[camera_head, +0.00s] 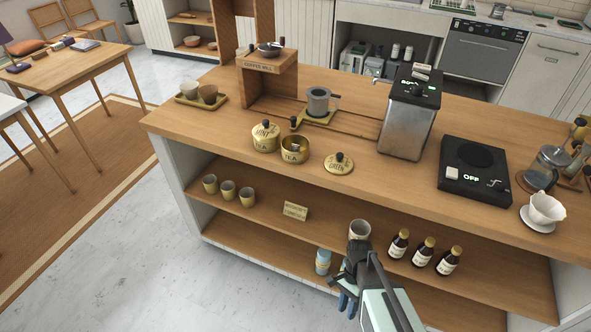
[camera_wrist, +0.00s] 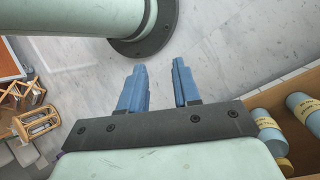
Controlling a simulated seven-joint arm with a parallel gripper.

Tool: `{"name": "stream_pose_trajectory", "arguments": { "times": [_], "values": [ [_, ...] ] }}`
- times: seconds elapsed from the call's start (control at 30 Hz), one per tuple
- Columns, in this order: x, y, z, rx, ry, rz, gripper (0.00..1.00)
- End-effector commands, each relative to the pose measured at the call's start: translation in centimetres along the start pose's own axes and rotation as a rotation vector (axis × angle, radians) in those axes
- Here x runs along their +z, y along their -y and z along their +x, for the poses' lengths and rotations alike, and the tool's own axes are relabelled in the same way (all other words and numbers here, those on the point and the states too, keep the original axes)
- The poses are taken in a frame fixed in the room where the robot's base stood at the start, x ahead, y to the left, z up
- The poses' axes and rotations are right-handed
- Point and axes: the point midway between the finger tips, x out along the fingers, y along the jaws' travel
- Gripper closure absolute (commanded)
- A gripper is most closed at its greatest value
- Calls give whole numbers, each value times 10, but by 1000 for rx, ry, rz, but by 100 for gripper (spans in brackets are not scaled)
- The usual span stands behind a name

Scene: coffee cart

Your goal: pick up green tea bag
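A gold tin (camera_head: 295,150) marked TEA stands open on the wooden counter. Its round gold lid (camera_head: 339,164), with a dark knob and lettering that looks like GREEN, lies just right of it. A second gold tin (camera_head: 265,138) stands left of it with its lid on. No green tea bag can be made out; the open tin's contents are too small to tell. My gripper (camera_head: 347,303) is low in front of the cart, well below and right of the tins. In the wrist view its blue fingers (camera_wrist: 158,75) are apart, with nothing between them but floor behind.
A steel hot-water machine (camera_head: 408,115) stands right of the tins, a dripper (camera_head: 319,101) behind them. The upper shelf holds cups (camera_head: 228,190), a sign (camera_head: 295,211), a cup (camera_head: 359,230) near my gripper and dark bottles (camera_head: 423,252).

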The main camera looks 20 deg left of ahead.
Motion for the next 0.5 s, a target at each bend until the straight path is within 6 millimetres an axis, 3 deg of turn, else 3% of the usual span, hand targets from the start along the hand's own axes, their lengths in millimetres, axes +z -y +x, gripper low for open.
{"name": "stream_pose_trajectory", "arguments": {
  "times": [0.1, 0.5],
  "values": [
    [22, 30, -34, -3, -15, 64, 68],
    [105, 103, -142, -59, -39, 231, 68]
  ]
}}
